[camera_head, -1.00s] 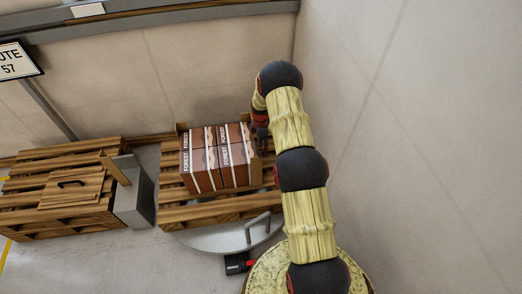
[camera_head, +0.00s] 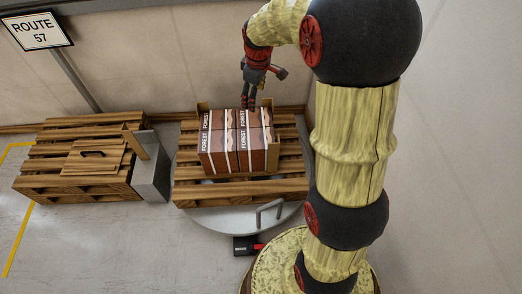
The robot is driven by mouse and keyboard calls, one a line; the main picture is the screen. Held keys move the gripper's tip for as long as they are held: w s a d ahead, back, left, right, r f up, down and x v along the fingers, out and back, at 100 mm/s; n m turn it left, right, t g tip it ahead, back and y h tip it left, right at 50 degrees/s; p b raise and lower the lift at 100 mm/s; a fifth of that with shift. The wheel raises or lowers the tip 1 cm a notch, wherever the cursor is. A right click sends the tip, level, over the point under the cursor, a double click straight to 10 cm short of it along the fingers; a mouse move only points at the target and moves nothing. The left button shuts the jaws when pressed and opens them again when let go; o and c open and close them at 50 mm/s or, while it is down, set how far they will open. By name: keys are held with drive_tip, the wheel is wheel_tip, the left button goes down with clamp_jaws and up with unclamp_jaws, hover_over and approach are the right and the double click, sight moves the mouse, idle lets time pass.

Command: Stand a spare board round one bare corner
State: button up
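A stack of brown FOREST cartons (camera_head: 218,150) stands on a wooden pallet (camera_head: 240,194). Upright wooden corner boards stand at its back left (camera_head: 202,106), back right (camera_head: 267,109) and front right (camera_head: 272,158). The front-left corner looks bare. A spare board (camera_head: 133,141) leans in a grey holder (camera_head: 152,173) beside the left pallet. My gripper (camera_head: 248,106) points down just above the back of the stack, left of the back-right board. I see no board in it. Its fingers are small and dark, and whether they are open is unclear.
The carton pallet rests on a round grey turntable (camera_head: 215,220) with a metal handle (camera_head: 268,214). The left pallet (camera_head: 75,188) carries a flat wooden lid with a dark handle (camera_head: 95,158). A ROUTE 57 sign (camera_head: 38,32) stands behind. Walls close the back and right; the front-left floor is clear.

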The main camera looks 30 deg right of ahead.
drive_tip(key=s+a+r+m+t, duration=0.1)
drive_tip(key=s+a+r+m, duration=0.2)
drive_tip(key=s+a+r, duration=0.75)
drive_tip(key=s+a+r+m+t, duration=0.1)
drive_tip(key=s+a+m, duration=0.1)
drive_tip(key=s, duration=0.7)
drive_tip(key=s+a+r+m+t, duration=0.1)
drive_tip(key=s+a+m, duration=0.1)
drive_tip(key=s, duration=0.7)
drive_tip(key=shift+s+y, duration=0.15)
drive_tip(key=shift+y, duration=0.15)
